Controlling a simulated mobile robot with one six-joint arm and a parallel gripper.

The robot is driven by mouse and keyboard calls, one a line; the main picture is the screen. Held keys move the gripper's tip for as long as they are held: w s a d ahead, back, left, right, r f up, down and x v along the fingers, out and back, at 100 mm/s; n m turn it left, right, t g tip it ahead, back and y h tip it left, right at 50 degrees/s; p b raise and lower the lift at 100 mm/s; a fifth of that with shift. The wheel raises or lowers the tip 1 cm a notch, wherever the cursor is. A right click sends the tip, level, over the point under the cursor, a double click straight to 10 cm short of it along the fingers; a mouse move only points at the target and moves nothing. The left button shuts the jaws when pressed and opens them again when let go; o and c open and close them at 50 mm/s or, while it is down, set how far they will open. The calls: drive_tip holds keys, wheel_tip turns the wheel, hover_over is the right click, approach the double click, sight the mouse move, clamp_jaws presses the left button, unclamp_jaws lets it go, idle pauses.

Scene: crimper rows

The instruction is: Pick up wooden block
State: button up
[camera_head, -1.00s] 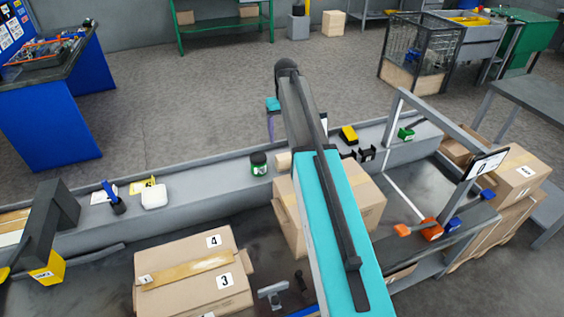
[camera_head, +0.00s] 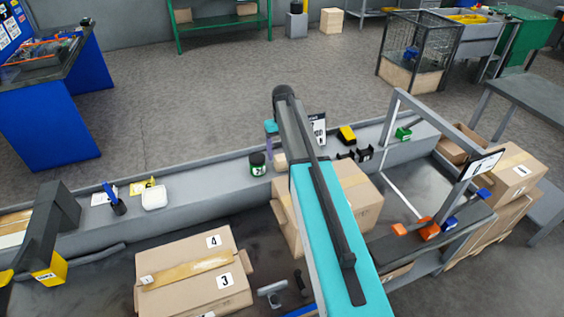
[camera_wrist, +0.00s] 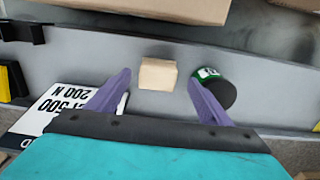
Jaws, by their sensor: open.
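The wooden block (camera_wrist: 157,74), a small pale tan cube, sits on the grey ledge in the wrist view. It lies between the tips of my gripper (camera_wrist: 158,78), whose two purple fingers are spread apart with clear gaps on both sides. Nothing is held. In the head view the block (camera_head: 280,158) is partly hidden by my arm, beside the green-labelled jar. My gripper (camera_head: 270,143) is mostly hidden behind the arm there, with only one side showing above the ledge.
A dark jar with a green label (camera_wrist: 214,88) stands close by the right finger. A white card with black print (camera_wrist: 62,108) lies by the left finger. A cardboard box (camera_wrist: 160,8) is beyond the block. A white container (camera_head: 154,197) stands farther left on the ledge.

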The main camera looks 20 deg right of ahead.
sight(283, 157)
drive_tip(key=shift+f, duration=0.25)
drive_tip(key=shift+w+d+f+p, duration=0.1)
drive_tip(key=shift+w+f+p, duration=0.1)
drive_tip(key=shift+f+p, duration=0.35)
drive_tip(key=shift+w+d+f+p, duration=0.15)
drive_tip(key=shift+f+p, duration=0.15)
drive_tip(key=shift+f, duration=0.35)
drive_tip(key=shift+a+f+p, duration=0.1)
drive_tip(key=shift+f+p, duration=0.2)
drive_tip(key=shift+f, duration=1)
drive_tip(key=c, duration=1.2)
